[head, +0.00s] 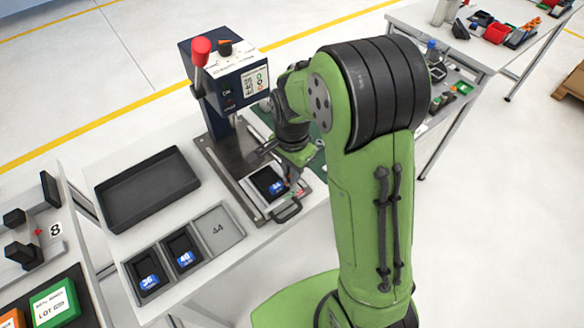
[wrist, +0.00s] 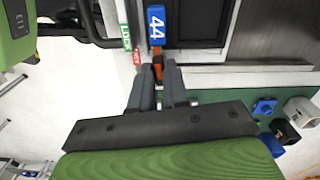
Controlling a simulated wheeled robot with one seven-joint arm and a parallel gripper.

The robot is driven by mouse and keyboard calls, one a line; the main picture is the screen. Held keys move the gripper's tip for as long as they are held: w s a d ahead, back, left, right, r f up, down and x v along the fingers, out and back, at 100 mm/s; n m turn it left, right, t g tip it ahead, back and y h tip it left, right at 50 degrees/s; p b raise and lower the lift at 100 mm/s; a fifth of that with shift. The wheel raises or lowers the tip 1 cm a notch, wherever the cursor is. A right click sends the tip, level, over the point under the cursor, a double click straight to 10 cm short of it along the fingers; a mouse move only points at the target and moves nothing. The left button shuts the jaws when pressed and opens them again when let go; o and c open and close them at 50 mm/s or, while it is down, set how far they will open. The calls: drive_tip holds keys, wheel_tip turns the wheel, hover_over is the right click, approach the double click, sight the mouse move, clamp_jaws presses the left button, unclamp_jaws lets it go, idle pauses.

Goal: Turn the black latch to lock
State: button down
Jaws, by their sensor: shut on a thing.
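The fixture (head: 256,208) with a dark tray holding a blue 44 tag (head: 277,186) stands on the bench, below the press. In the wrist view the 44 tag (wrist: 156,25) is just beyond my fingertips. My gripper (wrist: 158,74) is shut on the small black latch (wrist: 158,72), which is mostly hidden between the fingers. An orange-red strip (wrist: 157,57) shows beside it. A green label (wrist: 125,36) and a red label (wrist: 137,57) lie to the left of the fingertips. In the head view my wrist hides most of the latch.
A press with a red-knobbed lever (head: 201,52) stands behind the fixture. A black handle (head: 287,210) sticks out at its front. An empty black tray (head: 148,189) and a rack with 36, 40 and 44 slots (head: 218,231) are to the left.

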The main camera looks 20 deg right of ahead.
drive_tip(key=shift+m, duration=0.8)
drive_tip(key=c, duration=1.4)
unclamp_jaws()
drive_tip(key=shift+r, duration=0.15)
wheel_tip(320, 180, up, 16)
drive_tip(key=p, duration=0.4)
drive_tip(key=shift+f, duration=0.2)
